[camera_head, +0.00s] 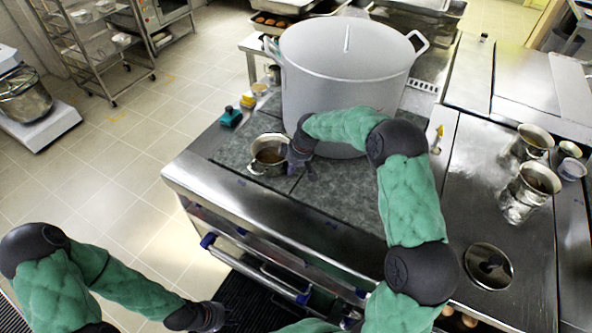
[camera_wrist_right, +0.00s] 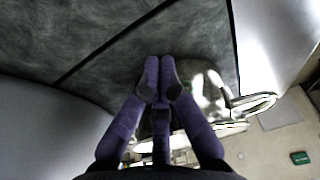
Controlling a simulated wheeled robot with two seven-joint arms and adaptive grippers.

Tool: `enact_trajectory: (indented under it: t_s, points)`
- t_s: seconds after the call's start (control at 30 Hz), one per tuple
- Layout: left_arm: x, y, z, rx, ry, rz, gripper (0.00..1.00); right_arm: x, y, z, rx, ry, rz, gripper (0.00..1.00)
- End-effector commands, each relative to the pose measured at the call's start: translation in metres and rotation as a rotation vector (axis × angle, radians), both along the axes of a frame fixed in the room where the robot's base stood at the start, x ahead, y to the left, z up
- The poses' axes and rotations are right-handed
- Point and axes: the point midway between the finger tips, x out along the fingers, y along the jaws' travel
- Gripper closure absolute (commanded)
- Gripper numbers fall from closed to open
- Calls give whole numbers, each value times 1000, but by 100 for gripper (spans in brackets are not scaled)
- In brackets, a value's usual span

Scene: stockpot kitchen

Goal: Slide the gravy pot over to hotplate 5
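The gravy pot (camera_head: 268,155), a small metal pot with brown contents, stands on the dark hotplate surface (camera_head: 335,205) near its left front. My right gripper (camera_head: 297,163) is low beside the pot's right side. In the right wrist view the fingers (camera_wrist_right: 159,68) are close together with nothing seen between them. The shiny pot (camera_wrist_right: 208,88) lies just right of them, partly hidden behind a finger; I cannot tell whether they touch. My left gripper (camera_head: 212,318) hangs low in front of the stove, its fingers unclear. No hotplate numbers are readable.
A huge pale stockpot (camera_head: 345,85) fills the back of the hotplates, beside my right forearm. A teal object (camera_head: 231,117) and a yellow one (camera_head: 248,101) stand at the left edge. Several metal pots (camera_head: 537,180) stand on the right counter. The front middle hotplate area is clear.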

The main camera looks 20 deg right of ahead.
Motion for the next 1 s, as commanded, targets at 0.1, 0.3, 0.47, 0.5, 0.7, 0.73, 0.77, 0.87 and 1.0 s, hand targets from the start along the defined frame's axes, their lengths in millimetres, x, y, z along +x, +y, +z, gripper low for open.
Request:
enact_trajectory:
  t_s: [0.1, 0.3, 0.47, 0.5, 0.7, 0.73, 0.77, 0.87, 1.0]
  points:
    - [-1, 0, 1, 0, 2, -1, 60, 12, 9, 0, 0, 0, 0, 100]
    - [-1, 0, 2, 0, 2, -1, 60, 35, 28, 0, 0, -1, 1, 100]
    - [-1, 0, 2, 0, 1, 0, 60, 57, 46, -1, 0, 0, 1, 100]
    - [-1, 0, 3, 0, 1, 0, 60, 63, 51, -1, 0, -1, 2, 100]
    - [-1, 0, 4, 0, 1, 0, 60, 87, 70, -1, 0, 0, 1, 100]
    - [-1, 0, 4, 0, 1, 0, 60, 90, 73, -1, 0, 0, 1, 100]
    - [0, 0, 5, 0, 1, 0, 60, 93, 75, -1, 0, 0, 0, 100]
    - [0, 0, 5, 0, 1, 0, 60, 100, 80, -1, 0, 0, -1, 100]
    - [0, 0, 5, 0, 1, 0, 60, 104, 83, 0, 0, 0, -2, 100]
